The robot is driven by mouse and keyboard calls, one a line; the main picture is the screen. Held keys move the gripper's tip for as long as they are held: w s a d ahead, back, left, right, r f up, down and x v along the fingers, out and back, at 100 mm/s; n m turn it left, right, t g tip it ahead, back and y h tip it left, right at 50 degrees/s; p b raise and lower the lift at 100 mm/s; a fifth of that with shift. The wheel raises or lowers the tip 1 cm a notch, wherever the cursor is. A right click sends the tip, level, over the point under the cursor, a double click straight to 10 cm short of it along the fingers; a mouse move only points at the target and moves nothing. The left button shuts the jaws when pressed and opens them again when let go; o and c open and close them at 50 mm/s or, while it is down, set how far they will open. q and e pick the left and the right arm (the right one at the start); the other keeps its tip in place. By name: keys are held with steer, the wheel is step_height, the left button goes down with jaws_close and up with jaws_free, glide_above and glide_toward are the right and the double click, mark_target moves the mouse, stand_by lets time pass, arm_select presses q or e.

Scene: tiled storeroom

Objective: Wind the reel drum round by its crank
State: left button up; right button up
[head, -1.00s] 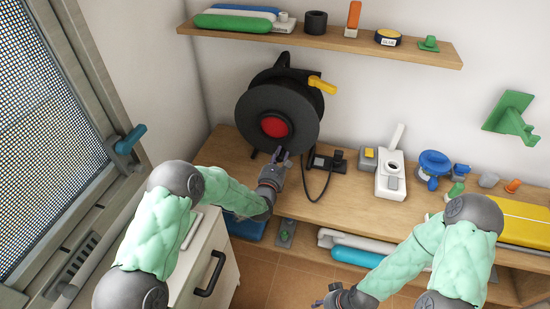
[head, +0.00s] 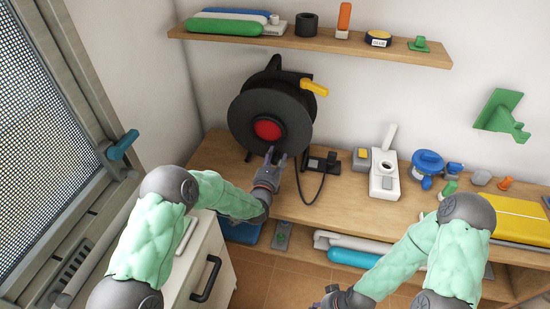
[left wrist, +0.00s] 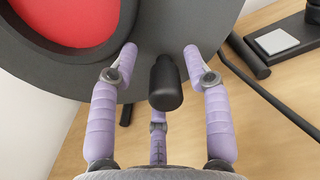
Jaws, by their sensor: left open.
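The black reel drum (head: 285,103) with a red hub (head: 267,129) stands upright on the wooden bench, and it fills the top of the left wrist view (left wrist: 150,35). A black crank knob (left wrist: 165,85) sticks out from the drum face towards the left wrist camera. My left gripper (head: 276,158) is open at the drum's lower edge. In the left wrist view its lilac fingers (left wrist: 160,58) stand on both sides of the knob, with visible gaps, not gripping it. My right gripper (head: 328,296) is low at the bottom edge, away from the reel; its fingers are too small to read.
A yellow lever (head: 314,87) sticks out at the drum's upper right. A black device (head: 320,163) with a cable stands right of the left gripper. A white-grey unit (head: 384,183) and a blue spool (head: 428,162) stand further right. A loaded shelf (head: 330,43) hangs above.

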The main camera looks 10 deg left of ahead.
arm_select(q)
steer(key=shift+s, duration=0.15)
steer(key=s, duration=0.7)
steer(key=s+a, duration=0.1)
steer(key=s, duration=0.3)
steer(key=shift+s, duration=0.35)
steer(key=shift+s+f, duration=0.1)
